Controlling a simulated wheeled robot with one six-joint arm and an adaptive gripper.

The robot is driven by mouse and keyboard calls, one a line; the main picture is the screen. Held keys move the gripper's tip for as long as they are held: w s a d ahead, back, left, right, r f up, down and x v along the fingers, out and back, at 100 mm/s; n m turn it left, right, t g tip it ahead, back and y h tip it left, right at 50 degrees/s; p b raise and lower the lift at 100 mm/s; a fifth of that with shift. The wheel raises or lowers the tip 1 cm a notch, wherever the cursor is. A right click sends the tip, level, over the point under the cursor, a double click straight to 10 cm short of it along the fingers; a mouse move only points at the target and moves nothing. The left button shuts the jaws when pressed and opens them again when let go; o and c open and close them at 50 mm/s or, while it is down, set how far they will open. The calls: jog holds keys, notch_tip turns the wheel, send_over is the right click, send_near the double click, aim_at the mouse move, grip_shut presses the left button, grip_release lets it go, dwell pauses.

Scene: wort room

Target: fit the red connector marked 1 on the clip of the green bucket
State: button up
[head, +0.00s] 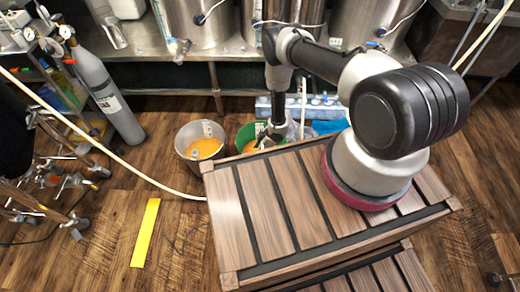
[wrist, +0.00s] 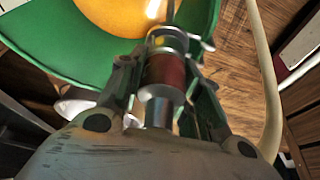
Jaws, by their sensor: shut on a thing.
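The green bucket (head: 244,133) stands on the floor just beyond the wooden crate, with orange liquid inside. In the wrist view its green wall (wrist: 70,62) fills the upper left. My gripper (head: 272,133) is low at the bucket's right side. In the wrist view my gripper (wrist: 163,82) is shut on a red connector (wrist: 166,71), a short cylinder with metal ends. Its far end lies in front of the bucket rim, by a small metal piece (wrist: 190,37). I cannot tell whether that piece is the clip or whether they touch. No number is legible.
A grey bucket (head: 190,131) with orange liquid stands left of the green one. The slatted wooden crate (head: 235,213) is in front. A pale hose (head: 100,139) crosses the floor, and shows in the wrist view (wrist: 268,75). A gas cylinder (head: 112,98) stands at left.

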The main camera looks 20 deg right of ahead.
jog(key=shift+f, duration=0.15)
jog(key=o, duration=1.2)
